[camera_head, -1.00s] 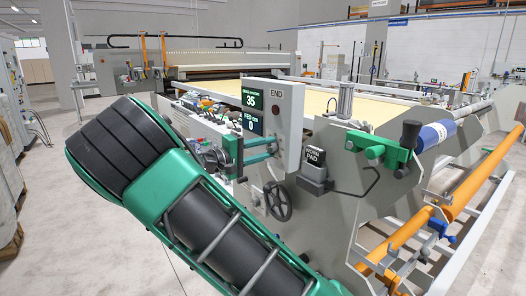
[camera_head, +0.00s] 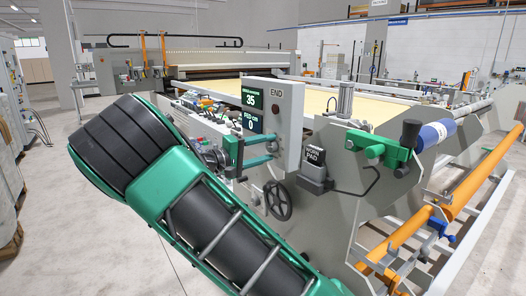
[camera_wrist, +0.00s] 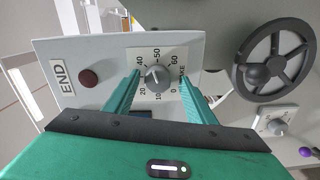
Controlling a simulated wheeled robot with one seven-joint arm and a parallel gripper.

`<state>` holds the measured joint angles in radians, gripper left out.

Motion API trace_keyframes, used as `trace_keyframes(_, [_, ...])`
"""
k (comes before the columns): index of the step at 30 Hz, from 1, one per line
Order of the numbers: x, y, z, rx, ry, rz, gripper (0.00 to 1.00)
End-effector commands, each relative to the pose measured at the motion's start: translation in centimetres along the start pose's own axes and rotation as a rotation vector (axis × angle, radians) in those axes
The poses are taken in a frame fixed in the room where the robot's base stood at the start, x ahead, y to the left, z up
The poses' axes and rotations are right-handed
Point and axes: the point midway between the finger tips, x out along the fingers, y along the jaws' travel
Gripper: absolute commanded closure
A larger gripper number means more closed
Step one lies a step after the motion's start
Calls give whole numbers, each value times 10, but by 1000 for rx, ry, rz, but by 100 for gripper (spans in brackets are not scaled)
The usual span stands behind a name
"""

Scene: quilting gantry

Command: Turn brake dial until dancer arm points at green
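The brake dial (camera_wrist: 158,76) is a grey round knob on a white numbered scale, on the grey END panel (camera_wrist: 90,50). In the wrist view my gripper (camera_wrist: 158,80) has its two green ribbed fingers apart, one on each side of the dial, with gaps showing. I cannot clearly tell where the knob's mark points.
A dark handwheel (camera_wrist: 275,60) is right of the dial, also in the head view (camera_head: 277,201). A second dial (camera_wrist: 276,125) sits below it. A second screen (camera_head: 252,121) reads FED CM 0. A WORN PAD box (camera_head: 315,170) and an orange roller (camera_head: 430,222) are further right.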

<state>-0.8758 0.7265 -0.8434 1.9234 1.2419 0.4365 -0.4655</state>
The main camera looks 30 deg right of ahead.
Motion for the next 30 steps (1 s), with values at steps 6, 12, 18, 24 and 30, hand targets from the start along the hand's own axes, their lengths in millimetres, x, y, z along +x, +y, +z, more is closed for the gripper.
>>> trace_keyframes(6, [-5,1,-1,2,2,1,50])
trace_keyframes(12, [-34,0,-2,1,4,1,50])
trace_keyframes(18, [-72,-1,-2,1,3,1,50])
trace_keyframes(24, [-99,-1,-2,0,2,1,50])
trace_keyframes(30, [-108,-2,-1,-2,0,0,50])
